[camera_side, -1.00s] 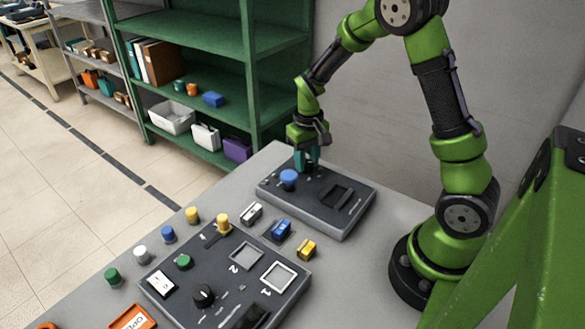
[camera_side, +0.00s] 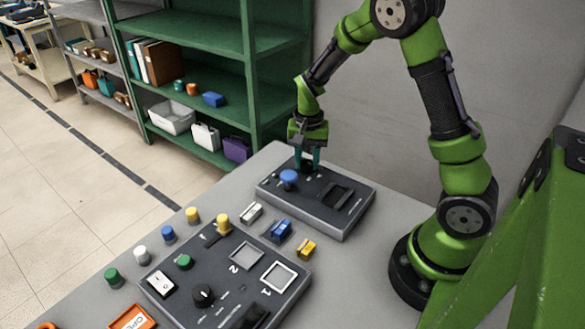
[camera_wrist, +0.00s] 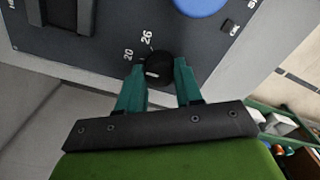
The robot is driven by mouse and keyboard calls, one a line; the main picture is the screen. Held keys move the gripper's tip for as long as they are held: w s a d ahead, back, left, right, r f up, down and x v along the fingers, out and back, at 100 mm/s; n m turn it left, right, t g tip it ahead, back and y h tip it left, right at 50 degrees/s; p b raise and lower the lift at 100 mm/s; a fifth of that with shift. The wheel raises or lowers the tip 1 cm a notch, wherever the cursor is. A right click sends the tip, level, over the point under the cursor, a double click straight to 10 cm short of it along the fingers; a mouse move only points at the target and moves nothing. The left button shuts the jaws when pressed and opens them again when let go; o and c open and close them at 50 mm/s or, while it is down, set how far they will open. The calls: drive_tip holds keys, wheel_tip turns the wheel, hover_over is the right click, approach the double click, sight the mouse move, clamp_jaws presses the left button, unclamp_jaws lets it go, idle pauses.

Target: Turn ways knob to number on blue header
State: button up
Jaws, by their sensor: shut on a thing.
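My gripper (camera_wrist: 158,72) is shut on a black knob (camera_wrist: 157,65) on the far dark panel (camera_wrist: 95,48), with one teal finger on each side. In the side view my gripper (camera_side: 307,162) points down at that panel (camera_side: 345,228), behind the blue dome button (camera_side: 289,177). In the wrist view the numbers 20 and 26 are printed beside the knob. A short pale mark shows on the knob; where it points is not clear. A blue header (camera_side: 278,231) lies on the table between the two panels. Its number is too small to read.
A white header (camera_side: 251,212) and a yellow header (camera_side: 306,249) lie either side of the blue one. The near panel (camera_side: 215,262) carries another black knob (camera_side: 203,295) and two square frames. Several coloured pegs line its left. A green shelf stands behind the table.

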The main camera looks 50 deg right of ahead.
sight(307, 162)
idle(0.5)
drive_tip(key=o, duration=1)
drive_tip(key=shift+o, duration=0.2)
drive_tip(key=shift+r, duration=0.1)
wheel_tip(307, 162, up, 17)
